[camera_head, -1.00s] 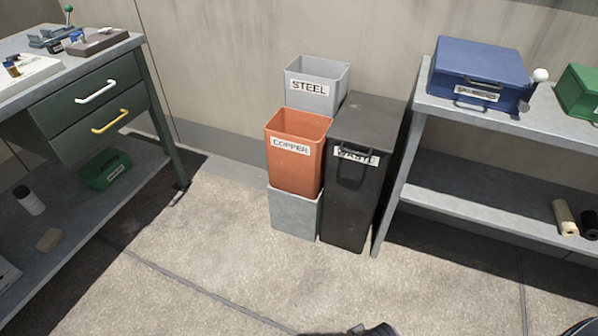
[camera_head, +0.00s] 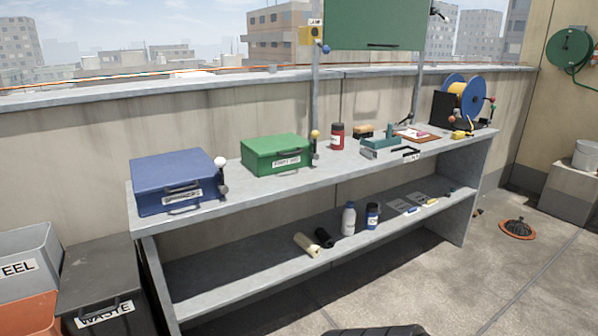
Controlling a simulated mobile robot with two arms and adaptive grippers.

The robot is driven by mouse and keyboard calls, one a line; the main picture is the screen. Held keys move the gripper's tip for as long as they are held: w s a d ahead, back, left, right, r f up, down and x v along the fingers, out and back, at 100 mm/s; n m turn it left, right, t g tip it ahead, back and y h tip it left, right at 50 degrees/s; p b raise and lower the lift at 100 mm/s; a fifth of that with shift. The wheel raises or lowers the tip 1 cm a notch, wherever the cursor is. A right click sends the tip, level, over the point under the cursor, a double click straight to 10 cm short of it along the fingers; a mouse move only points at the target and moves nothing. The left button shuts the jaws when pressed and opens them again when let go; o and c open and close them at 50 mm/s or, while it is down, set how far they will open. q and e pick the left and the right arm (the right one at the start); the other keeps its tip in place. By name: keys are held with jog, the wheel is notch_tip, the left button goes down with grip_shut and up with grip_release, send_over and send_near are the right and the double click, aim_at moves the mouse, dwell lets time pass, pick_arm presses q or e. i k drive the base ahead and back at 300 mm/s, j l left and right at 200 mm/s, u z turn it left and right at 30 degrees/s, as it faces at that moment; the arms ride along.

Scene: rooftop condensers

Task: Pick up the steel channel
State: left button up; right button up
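I cannot pick out a steel channel for certain among the small items on the workbench (camera_head: 262,196). A teal tool (camera_head: 381,142) and a black handle-like piece (camera_head: 405,152) lie toward its right part, too small to identify fully. The grey bin (camera_head: 25,246) at the left edge has a partly cut-off label reading "EEL". Neither gripper shows; only a dark part, perhaps of my own body, is at the bottom edge.
A blue case (camera_head: 172,170), a green case (camera_head: 262,150) and a red jar (camera_head: 337,137) stand on the bench. Bottles (camera_head: 349,218) and rolls are on its lower shelf (camera_head: 240,272). A black waste bin (camera_head: 100,270) stands left.

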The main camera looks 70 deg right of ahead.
aim_at(368, 152)
jog(key=z, duration=2.65)
